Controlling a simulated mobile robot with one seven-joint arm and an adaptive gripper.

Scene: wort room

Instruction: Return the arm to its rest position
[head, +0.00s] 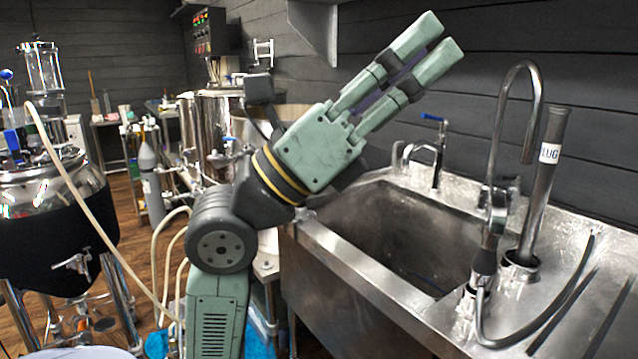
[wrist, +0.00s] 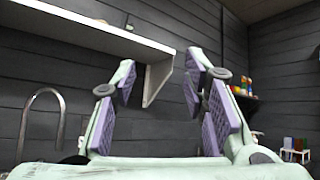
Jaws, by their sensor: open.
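My gripper (head: 437,44) is raised in the head view, pointing up and to the right, in front of the dark plank wall and above the back left of the sink. Its two green fingers are apart with nothing between them. In the wrist view my gripper (wrist: 160,75) shows its purple pads facing each other across an empty gap. The arm rises from the lower left of the head view and is bent at a dark grey joint. The wrist view looks up toward the wall and a white shelf (wrist: 90,25).
A steel sink (head: 345,262) stands right of my arm, with a tall curved tap (head: 540,90) and an upright pipe labelled "PLUG" (head: 543,185). A shelf bracket (head: 318,28) hangs above. Steel vessels and a pale hose (head: 90,220) are at left. Air around the fingers looks clear.

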